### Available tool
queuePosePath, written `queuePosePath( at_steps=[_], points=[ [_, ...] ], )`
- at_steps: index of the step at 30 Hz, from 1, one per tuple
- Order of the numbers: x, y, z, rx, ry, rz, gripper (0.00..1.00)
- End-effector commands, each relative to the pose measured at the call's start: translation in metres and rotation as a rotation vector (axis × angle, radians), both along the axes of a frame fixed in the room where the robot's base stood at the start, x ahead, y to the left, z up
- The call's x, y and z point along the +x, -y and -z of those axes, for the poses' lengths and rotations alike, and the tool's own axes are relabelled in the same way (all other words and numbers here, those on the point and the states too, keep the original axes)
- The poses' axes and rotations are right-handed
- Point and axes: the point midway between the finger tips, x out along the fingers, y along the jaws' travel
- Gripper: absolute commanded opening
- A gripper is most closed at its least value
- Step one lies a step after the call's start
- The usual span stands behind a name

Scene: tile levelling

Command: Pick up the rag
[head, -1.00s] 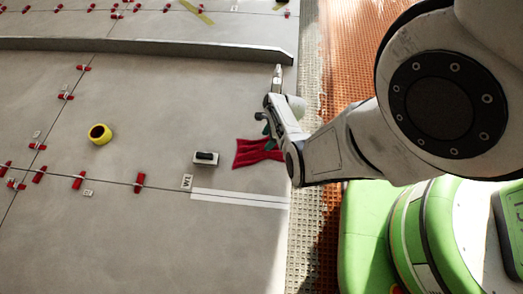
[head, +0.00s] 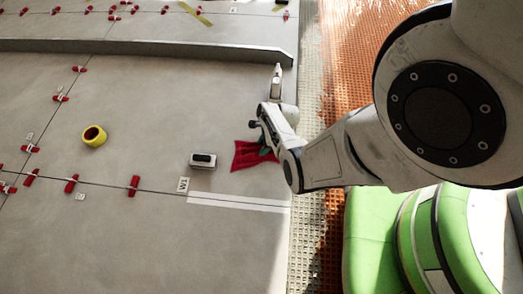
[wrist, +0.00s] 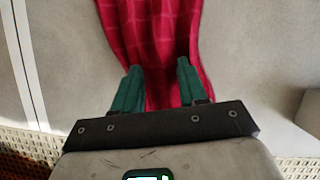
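The red rag (head: 248,157) lies spread on the grey tiled floor near its right edge, with uneven, pulled-in sides. In the wrist view the rag (wrist: 150,30) shows creases and a faint grid, running from the top down between the fingers. My gripper (head: 265,149) is over the right part of the rag, partly hidden by my wrist. In the wrist view my gripper (wrist: 159,68) has its two green fingers apart, with red cloth showing between them. Whether the fingertips touch the cloth or floor is hard to tell.
A white and dark block (head: 203,160) sits just left of the rag. A yellow tape roll (head: 94,136) lies farther left. Red levelling wedges (head: 72,184) stand along the tile joints. A raised ledge (head: 150,48) crosses behind. A white strip (head: 238,202) lies in front.

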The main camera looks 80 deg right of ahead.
Motion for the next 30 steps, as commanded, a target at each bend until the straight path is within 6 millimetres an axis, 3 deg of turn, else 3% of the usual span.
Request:
queuePosePath(
  at_steps=[13, 23, 30],
  points=[
    [0.000, 0.000, 0.000, 0.000, 0.000, 0.000, 0.00],
    [0.000, 0.000, -0.003, 0.000, 0.000, 0.000, 0.00],
    [0.000, 0.000, -0.025, -0.001, 0.000, -0.001, 0.00]
  ],
)
